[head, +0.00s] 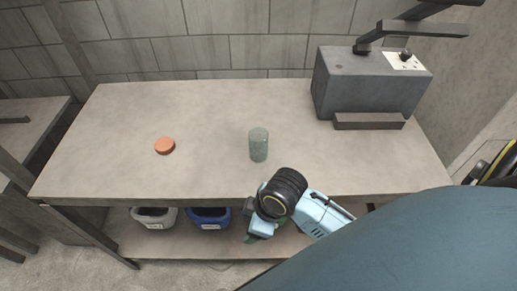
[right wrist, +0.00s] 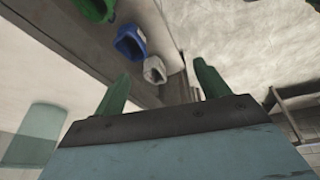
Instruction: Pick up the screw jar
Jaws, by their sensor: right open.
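The screw jar (head: 258,146) is a translucent green glass cylinder. It stands upright on the grey workbench (head: 205,110), near the middle. In the right wrist view the jar (right wrist: 36,136) is at the lower left, outside the space between the fingers. My right gripper (head: 262,228) is in front of the bench's front edge, below and apart from the jar. In the right wrist view its two green fingers (right wrist: 162,72) are spread, with nothing between them. My arm partly hides the gripper in the head view. My left gripper is not in view.
An orange disc, perhaps a lid (head: 165,146), lies left of the jar. A grey machine box (head: 365,85) stands at the back right. A white bin (head: 154,218) and a blue bin (head: 209,218) are on the lower shelf. The bench around the jar is clear.

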